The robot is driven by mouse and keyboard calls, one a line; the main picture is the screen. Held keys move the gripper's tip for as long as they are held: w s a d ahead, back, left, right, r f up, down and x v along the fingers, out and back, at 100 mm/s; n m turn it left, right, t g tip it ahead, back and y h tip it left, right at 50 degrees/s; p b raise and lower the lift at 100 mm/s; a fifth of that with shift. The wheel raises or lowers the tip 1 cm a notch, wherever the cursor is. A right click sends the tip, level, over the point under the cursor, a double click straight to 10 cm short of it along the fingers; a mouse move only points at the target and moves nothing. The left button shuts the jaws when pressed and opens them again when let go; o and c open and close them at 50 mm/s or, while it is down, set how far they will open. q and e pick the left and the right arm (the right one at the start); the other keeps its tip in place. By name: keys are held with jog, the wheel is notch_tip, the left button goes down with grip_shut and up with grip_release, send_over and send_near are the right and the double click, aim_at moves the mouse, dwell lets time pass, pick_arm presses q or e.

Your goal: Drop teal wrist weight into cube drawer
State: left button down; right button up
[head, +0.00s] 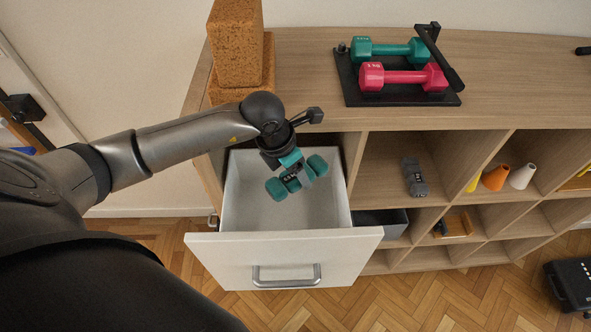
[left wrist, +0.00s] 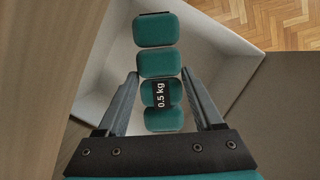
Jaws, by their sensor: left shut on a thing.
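The teal wrist weight (head: 276,188), a band of several padded segments with a "0.5 kg" label, hangs from my left gripper (head: 298,176) over the open drawer. In the left wrist view the weight (left wrist: 158,64) lies between the two fingers of the gripper (left wrist: 158,76), which is shut on it. The cube drawer (head: 285,250) is white with a grey bar handle and is pulled out of the shelf unit. Its visible interior is empty; the drawer wall (left wrist: 212,42) also shows beneath the weight in the left wrist view. My right gripper is not in view.
Cork blocks (head: 236,45) stand on the top left of the shelf unit (head: 500,100). A black rack (head: 350,88) there holds a teal (head: 390,49) and a pink dumbbell (head: 402,77). A grey weight (head: 414,178) and small cones (head: 495,178) sit in cubbies. A black case (head: 572,283) is at right.

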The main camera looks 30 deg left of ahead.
pick_arm(q)
notch_tip(320, 180, down, 12)
jog(key=b, duration=1)
jog(key=shift+r, duration=0.2)
jog(key=shift+c, duration=1.8)
grip_release()
jog(key=o, duration=0.4)
jog(key=shift+c, duration=0.2)
jog(key=shift+f, duration=0.1)
jog(key=p+v, duration=0.1)
jog(key=v, duration=1.4)
jog(key=shift+r, duration=0.2)
